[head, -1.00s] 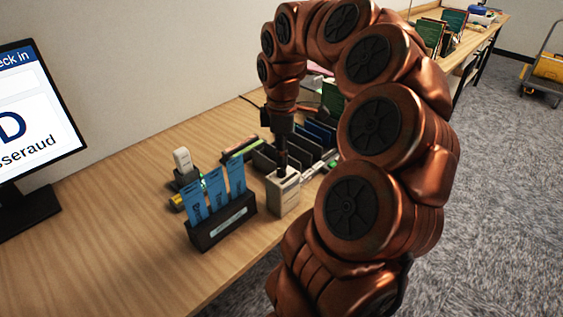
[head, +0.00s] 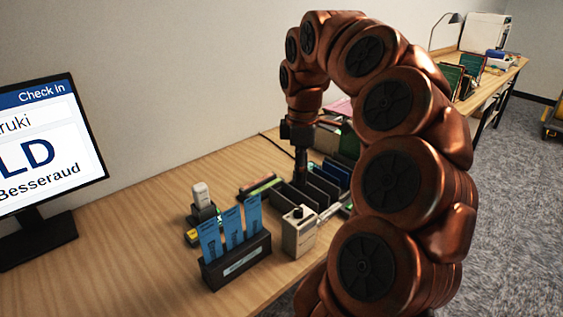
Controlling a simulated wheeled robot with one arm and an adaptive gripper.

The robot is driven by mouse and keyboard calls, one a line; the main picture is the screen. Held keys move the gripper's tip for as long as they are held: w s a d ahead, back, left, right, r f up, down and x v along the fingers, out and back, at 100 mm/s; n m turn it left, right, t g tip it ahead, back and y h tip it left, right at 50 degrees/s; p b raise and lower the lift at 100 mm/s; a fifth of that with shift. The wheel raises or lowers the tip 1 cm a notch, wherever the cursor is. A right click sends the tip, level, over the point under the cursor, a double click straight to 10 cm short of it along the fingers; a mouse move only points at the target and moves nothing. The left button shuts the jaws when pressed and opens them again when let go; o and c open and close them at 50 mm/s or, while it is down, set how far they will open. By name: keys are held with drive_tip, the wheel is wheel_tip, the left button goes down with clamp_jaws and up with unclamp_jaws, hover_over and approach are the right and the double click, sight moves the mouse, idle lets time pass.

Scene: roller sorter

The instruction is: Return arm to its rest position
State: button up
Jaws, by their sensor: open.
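My copper-coloured arm (head: 395,180) arches across the right half of the head view, bent over at the top. My gripper (head: 300,175) hangs from its end, pointing down, dark and small in the picture. It is open, with nothing seen between its fingers. It appears over the slotted dark rack (head: 322,183), just behind the small light-grey box with a dark round top knob (head: 299,232). The gripper looks apart from the box. Its height above the rack is hard to tell.
A black holder (head: 237,262) with blue cards stands at the front of the wooden table (head: 120,240). A white-topped device (head: 202,200) is behind it. A check-in monitor (head: 45,140) stands left. Another table with a lamp (head: 440,22) and folders is at back right. Carpet lies right.

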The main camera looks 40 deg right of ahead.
drive_tip(key=s+a+r+m+p, duration=0.1)
drive_tip(key=s+a+p, duration=0.1)
drive_tip(key=a, duration=0.7)
drive_tip(key=s+a+m+p, duration=0.1)
drive_tip(key=s+a+p, duration=0.1)
drive_tip(key=a, duration=0.7)
drive_tip(key=s+a+f+m+g+p, duration=0.1)
drive_tip(key=s+a+f+m+p, duration=0.1)
drive_tip(key=s, duration=0.4)
drive_tip(key=s+a+f+m+p, duration=0.1)
drive_tip(key=s+a+f+m, duration=0.2)
drive_tip(key=s+a+m, duration=0.2)
drive_tip(key=s+a, duration=0.2)
drive_tip(key=shift+s+a+g+p, duration=0.2)
drive_tip(key=shift+s+g+p, duration=0.1)
drive_tip(key=shift+g+p, duration=0.1)
